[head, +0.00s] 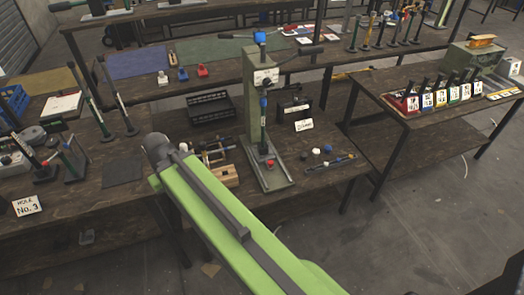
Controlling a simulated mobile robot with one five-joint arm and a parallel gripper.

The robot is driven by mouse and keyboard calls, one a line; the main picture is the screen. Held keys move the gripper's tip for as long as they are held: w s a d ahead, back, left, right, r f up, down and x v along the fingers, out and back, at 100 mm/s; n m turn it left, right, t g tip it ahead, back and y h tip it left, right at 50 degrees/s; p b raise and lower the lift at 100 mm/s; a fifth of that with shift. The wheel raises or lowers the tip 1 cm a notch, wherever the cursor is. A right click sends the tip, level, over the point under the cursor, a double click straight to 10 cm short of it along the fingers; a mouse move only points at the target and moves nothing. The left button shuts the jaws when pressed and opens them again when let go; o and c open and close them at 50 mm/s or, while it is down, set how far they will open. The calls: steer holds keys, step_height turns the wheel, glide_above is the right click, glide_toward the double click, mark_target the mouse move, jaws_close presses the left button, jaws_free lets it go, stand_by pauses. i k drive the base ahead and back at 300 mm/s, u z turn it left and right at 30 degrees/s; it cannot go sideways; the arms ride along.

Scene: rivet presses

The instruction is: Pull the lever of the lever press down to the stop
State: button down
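The lever press (254,112) stands near the front edge of the middle bench, a tall green column on a grey base plate (276,182). A lever with a dark grip (305,51) sticks out from its head to the right and slants upward, so the lever looks raised. Blue parts show at the column top and on the ram, with a small red piece low on the base. My green arm reaches up from the bottom, left of the press, and its dark end joint is apart from the press. My gripper's fingers do not show.
Wooden blocks and small tools (219,160) lie left of the press base. Small balls and a tool strip (330,165) lie to its right, with a black crate (210,107) behind.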

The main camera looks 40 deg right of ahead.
mark_target(306, 51)
steer(key=z, duration=1.45)
steer(key=k, duration=0.85)
steer(key=i, duration=0.85)
steer(key=z, duration=0.1)
